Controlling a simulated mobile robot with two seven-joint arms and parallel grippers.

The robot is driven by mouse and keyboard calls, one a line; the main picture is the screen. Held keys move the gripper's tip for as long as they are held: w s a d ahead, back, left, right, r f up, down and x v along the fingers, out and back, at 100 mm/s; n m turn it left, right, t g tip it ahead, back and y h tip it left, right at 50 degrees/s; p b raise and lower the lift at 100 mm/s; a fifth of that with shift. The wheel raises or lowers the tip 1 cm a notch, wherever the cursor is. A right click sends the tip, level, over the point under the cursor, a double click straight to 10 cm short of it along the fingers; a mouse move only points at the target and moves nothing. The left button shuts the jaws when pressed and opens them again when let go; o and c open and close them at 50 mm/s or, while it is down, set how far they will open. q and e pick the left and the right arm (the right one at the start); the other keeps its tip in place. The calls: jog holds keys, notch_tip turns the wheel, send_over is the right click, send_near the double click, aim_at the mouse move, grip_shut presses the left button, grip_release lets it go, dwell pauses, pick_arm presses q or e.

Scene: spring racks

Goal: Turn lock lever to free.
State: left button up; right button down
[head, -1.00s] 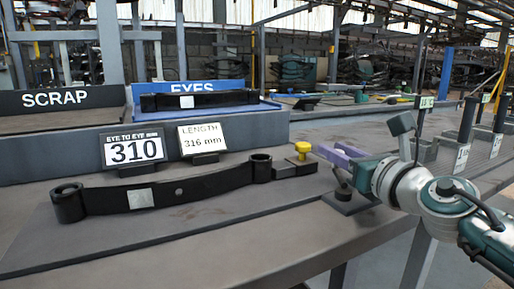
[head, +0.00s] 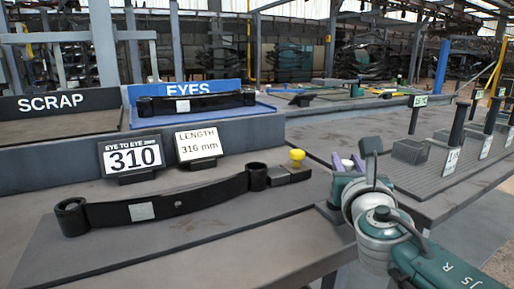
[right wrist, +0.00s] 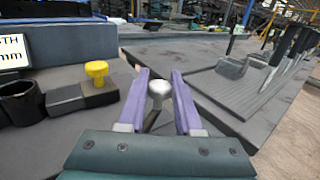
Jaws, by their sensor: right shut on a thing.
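The lock lever shows in the right wrist view as a pale grey rounded knob (right wrist: 160,90) on a dark stem. It stands between the two purple fingers of my right gripper (right wrist: 160,74), which is shut on it. A yellow knob (head: 297,155) sits on a dark block (head: 289,174) just left of the gripper; both also show in the right wrist view. My left gripper is not in view.
A black leaf spring (head: 185,200) with an eye at each end lies left of the block. Signs reading 310 (head: 133,157) and 316 mm (head: 198,145) stand behind it. A blue EYES tray (head: 262,107) is farther back. A ribbed rack with posts (head: 432,160) stands at right.

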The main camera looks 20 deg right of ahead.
jog(key=m+g+h, duration=0.1)
jog(key=s+m+h, duration=0.1)
jog(key=g+h+b, duration=0.1)
jog(key=shift+s+d+f+m+g+h, duration=0.1)
jog(key=shift+s+d+m+g+h, duration=0.05)
jog(key=shift+d+m+g+h, duration=0.2)
jog(key=shift+s+d+m+g+h+b, duration=0.1)
jog(key=shift+s+m+g+h+b, duration=0.25)
jog(key=shift+m+g+h, duration=0.25)
jog(key=shift+s+d+m+g+h+b, duration=0.1)
jog(key=shift+s+m+g+h+b, duration=0.1)
jog(key=shift+m+g+h+b, duration=0.3)
jog(key=shift+s+m+g+h+b, duration=0.3)
jog(key=shift+m+g, duration=0.15)
jog(key=shift+g, duration=0.2)
jog(key=shift+s+m+g+h+b, duration=0.25)
jog(key=shift+m+g, duration=0.15)
jog(key=shift+g, duration=0.2)
jog(key=shift+d, duration=0.1)
jog(key=c, duration=0.6)
grip_release()
jog(key=p+v, duration=0.1)
jog(key=v, duration=0.9)
jog(key=shift+w, duration=0.1)
